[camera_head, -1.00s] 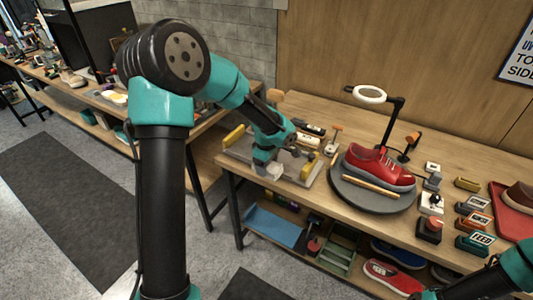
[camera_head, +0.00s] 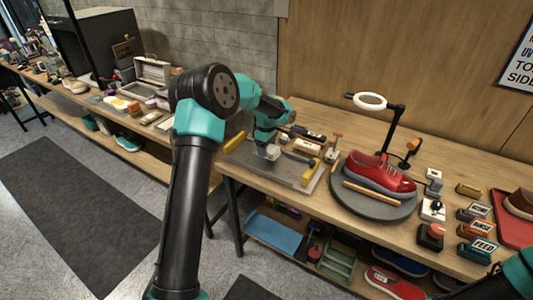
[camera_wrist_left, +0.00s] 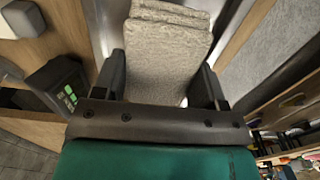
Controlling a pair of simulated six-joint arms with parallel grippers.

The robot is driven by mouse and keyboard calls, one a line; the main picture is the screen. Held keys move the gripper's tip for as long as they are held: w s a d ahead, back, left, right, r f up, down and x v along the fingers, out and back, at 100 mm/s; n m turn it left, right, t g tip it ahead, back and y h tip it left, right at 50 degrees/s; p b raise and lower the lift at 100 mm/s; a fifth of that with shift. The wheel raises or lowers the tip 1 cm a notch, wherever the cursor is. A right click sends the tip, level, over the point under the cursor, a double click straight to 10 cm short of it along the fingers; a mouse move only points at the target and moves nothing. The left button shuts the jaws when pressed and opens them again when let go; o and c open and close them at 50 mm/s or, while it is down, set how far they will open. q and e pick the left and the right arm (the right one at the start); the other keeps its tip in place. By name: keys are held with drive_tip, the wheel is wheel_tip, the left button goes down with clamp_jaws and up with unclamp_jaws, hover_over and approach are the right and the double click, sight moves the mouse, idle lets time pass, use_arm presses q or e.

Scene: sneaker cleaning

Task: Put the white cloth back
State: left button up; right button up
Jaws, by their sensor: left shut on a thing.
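The white cloth (camera_head: 271,153) is a small pale patch under my left gripper (camera_head: 265,146), over the left part of the grey tray (camera_head: 293,174). In the left wrist view the cloth (camera_wrist_left: 165,55) looks like a folded, rough grey-white pad. It sits between the two dark fingers of my left gripper (camera_wrist_left: 165,85), which is shut on it. I cannot tell whether the cloth touches the tray. Part of my right arm shows at the bottom right of the head view, but its gripper is out of view.
A red sneaker (camera_head: 380,173) stands on a round grey turntable (camera_head: 372,204) right of the tray, with a ring lamp (camera_head: 370,101) behind it. A yellow-handled tool (camera_head: 308,174) lies at the tray's right side. Several small labelled blocks (camera_head: 483,246) stand further right.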

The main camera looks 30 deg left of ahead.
use_arm(q)
drive_tip(key=shift+w+a, duration=0.25)
drive_tip(key=shift+w, duration=0.05)
drive_tip(key=shift+f, duration=1.75)
drive_tip(key=shift+f, duration=0.15)
drive_tip(key=o, duration=1)
wheel_tip(320, 180, up, 12)
drive_tip(key=shift+r, duration=0.15)
